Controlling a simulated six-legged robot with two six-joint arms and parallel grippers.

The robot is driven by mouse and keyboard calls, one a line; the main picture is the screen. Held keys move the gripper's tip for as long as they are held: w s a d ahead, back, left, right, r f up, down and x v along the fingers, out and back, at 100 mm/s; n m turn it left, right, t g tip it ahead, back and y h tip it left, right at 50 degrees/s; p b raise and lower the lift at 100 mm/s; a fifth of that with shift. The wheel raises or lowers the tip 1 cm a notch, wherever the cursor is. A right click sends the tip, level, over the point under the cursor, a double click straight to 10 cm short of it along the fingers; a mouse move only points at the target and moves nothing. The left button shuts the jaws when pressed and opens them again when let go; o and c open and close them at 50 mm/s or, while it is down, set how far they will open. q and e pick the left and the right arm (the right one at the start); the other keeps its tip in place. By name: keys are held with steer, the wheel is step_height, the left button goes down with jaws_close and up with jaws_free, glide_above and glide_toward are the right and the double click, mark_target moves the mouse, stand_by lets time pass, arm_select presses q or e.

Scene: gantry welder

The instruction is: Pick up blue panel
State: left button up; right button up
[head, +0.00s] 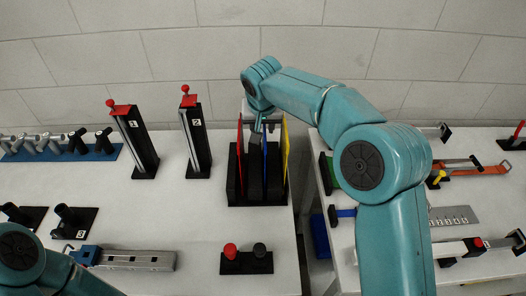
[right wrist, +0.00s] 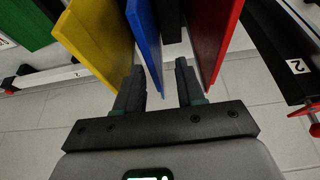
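The blue panel (head: 264,158) stands upright in the middle of a black rack (head: 257,199), between a red panel (head: 239,150) and a yellow panel (head: 285,150). My right gripper (head: 262,124) is over the top of the rack. In the right wrist view my right gripper (right wrist: 159,85) is open. The edge of the blue panel (right wrist: 146,42) shows between its two fingers, nearer the left finger; I cannot tell if they touch. The yellow panel (right wrist: 97,38) is left of the fingers, the red panel (right wrist: 217,42) right. My left gripper is out of view.
Two black posts with red knobs (head: 134,140) (head: 195,140) stand left of the rack. A black base with a red and a black knob (head: 246,262) is in front. A gap separates this table from the right table (head: 345,255), which holds several tools.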

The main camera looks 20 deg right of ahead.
steer(key=shift+s+d+f, duration=0.1)
steer(key=shift+f, duration=0.05)
steer(key=p+x, duration=0.1)
steer(key=x, duration=0.4)
steer(key=shift+w+d+p, duration=0.15)
steer(key=shift+w+p, duration=0.05)
steer(key=shift+p, duration=0.2)
steer(key=shift+s+d+r, duration=0.1)
steer(key=shift+s+r, duration=0.25)
steer(key=shift+s, duration=0.1)
steer(key=shift+c, duration=0.6)
steer(key=shift+w, duration=0.1)
steer(key=c, duration=0.6)
steer(key=shift+w+f, duration=0.15)
steer(key=shift+f, duration=0.05)
